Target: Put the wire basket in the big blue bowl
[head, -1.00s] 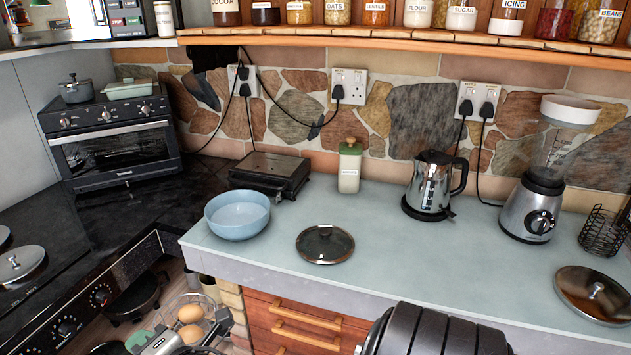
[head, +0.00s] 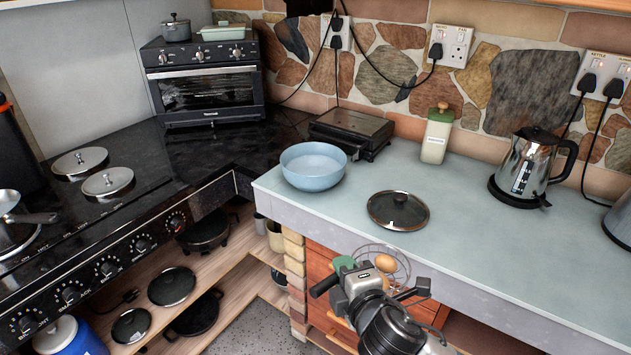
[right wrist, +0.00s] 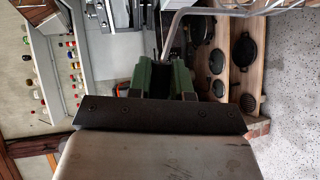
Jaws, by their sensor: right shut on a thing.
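The wire basket (head: 402,262) hangs low in front of the counter in the head view, with at least one brown egg (head: 385,263) in it. My right gripper (head: 347,266) is shut on it, at the basket's left side; my arm hides much of the basket. In the right wrist view, the green fingers of my right gripper (right wrist: 165,78) close on a bent grey wire. The big blue bowl (head: 313,178) stands upright on the counter's left end and looks empty inside. It is up and to the left of the basket. My left gripper is not in view.
A glass lid (head: 398,211) lies on the counter right of the bowl. A black grill (head: 350,133) stands behind the bowl, a white bottle (head: 437,134) and kettle (head: 527,168) farther right. The counter's front edge (head: 370,252) lies between basket and bowl. The hob is left.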

